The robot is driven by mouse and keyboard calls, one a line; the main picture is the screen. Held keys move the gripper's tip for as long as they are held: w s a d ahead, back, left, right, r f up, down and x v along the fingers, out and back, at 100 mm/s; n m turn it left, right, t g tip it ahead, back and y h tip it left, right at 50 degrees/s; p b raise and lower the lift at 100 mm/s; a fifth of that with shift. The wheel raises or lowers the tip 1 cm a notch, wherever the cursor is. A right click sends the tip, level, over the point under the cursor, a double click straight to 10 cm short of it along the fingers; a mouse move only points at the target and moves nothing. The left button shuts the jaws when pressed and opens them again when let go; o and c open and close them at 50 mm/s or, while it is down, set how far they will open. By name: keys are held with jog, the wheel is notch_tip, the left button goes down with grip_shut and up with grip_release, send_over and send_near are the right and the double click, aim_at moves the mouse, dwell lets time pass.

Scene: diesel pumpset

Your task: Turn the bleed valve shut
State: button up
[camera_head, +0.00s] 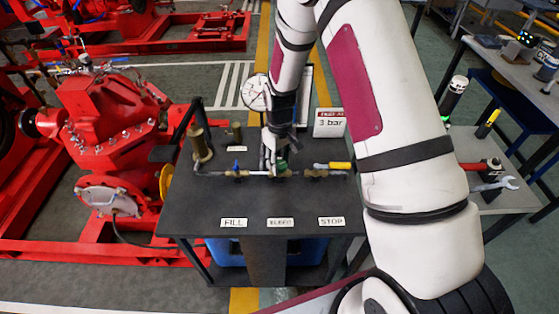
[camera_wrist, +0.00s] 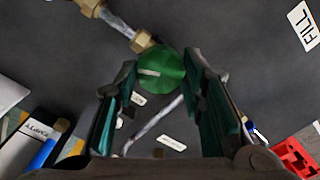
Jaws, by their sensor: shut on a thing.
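The bleed valve shows as a round green knob (camera_head: 281,167) on the pipe line, above the BLEED label (camera_head: 281,222), in the head view. In the wrist view the green knob (camera_wrist: 166,74) carries a small pale mark and sits beside brass fittings (camera_wrist: 142,40). My gripper (camera_head: 273,158) reaches down onto the knob from above. In the wrist view my gripper (camera_wrist: 161,66) has its two green-padded fingers on either side of the knob, shut on it. The fingers and wrist partly hide the knob in the head view.
A blue-handled valve (camera_head: 237,168) is left of the knob, a yellow lever (camera_head: 334,166) right. A brass cylinder (camera_head: 200,147), a gauge (camera_head: 254,93) and a "3 bar" sign (camera_head: 329,123) stand nearby. A red pump (camera_head: 105,115) is left.

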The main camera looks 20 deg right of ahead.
jog(key=shift+m, duration=0.3)
jog(key=m+b, duration=0.1)
jog(key=m, duration=0.3)
jog(key=shift+m, duration=0.4)
jog(key=m, duration=1.2)
jog(key=shift+m+b, duration=0.3)
jog(key=shift+b, duration=0.05)
jog(key=m, duration=0.5)
jog(key=shift+d, duration=0.1)
jog(key=shift+m, duration=0.4)
jog(key=o, duration=1.1)
jog(key=shift+o, duration=0.2)
